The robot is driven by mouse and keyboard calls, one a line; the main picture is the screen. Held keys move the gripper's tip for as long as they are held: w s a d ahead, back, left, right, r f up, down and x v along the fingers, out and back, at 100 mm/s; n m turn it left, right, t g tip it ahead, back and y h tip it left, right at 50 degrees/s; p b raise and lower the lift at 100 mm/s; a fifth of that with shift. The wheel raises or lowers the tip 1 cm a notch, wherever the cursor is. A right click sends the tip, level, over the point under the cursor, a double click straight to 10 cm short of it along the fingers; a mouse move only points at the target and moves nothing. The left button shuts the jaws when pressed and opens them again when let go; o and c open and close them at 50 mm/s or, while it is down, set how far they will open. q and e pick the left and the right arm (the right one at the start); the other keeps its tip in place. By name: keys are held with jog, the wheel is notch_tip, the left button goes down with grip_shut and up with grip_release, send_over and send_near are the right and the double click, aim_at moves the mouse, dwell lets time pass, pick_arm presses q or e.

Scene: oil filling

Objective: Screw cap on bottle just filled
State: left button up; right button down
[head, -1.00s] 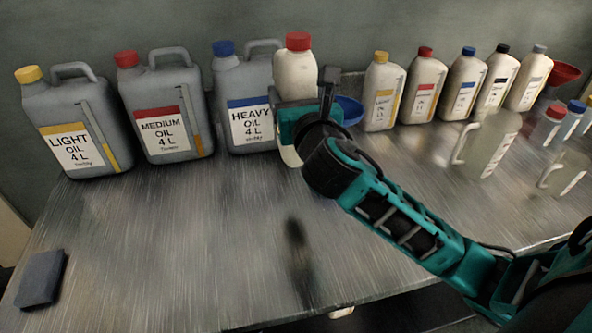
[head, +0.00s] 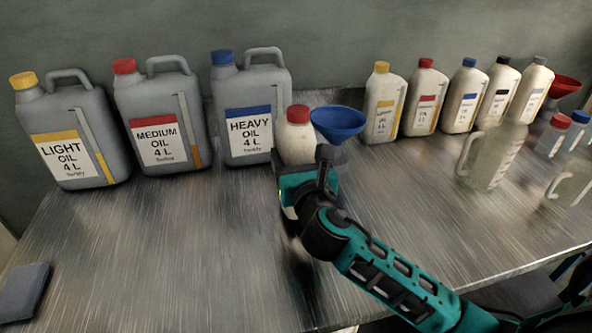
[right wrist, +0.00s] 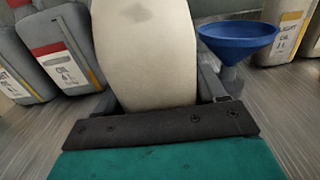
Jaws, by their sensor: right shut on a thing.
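A cream bottle (head: 297,145) with a red cap (head: 298,114) on its top stands upright in front of the heavy oil canister in the head view. My right gripper (head: 303,182) is shut on the lower part of this bottle. Its body also fills the middle of the right wrist view (right wrist: 145,60), where the cap is out of frame. The bottle's base is hidden by the gripper, so I cannot tell whether it touches the table. I cannot tell how tightly the cap sits. My left gripper is not in view.
A blue funnel (head: 338,124) is just right of the bottle. Grey canisters of light (head: 67,120), medium (head: 160,105) and heavy oil (head: 268,85) stand behind, left. Several cream bottles (head: 425,85) and clear jugs (head: 495,155) are right.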

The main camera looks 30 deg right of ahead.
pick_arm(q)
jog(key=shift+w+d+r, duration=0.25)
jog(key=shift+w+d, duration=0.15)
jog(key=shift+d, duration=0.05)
pick_arm(e)
notch_tip(320, 180, down, 2)
jog(key=shift+f, duration=0.1)
jog(key=shift+f+b, duration=0.15)
jog(key=shift+b, duration=0.15)
jog(key=shift+c, duration=0.4)
grip_release()
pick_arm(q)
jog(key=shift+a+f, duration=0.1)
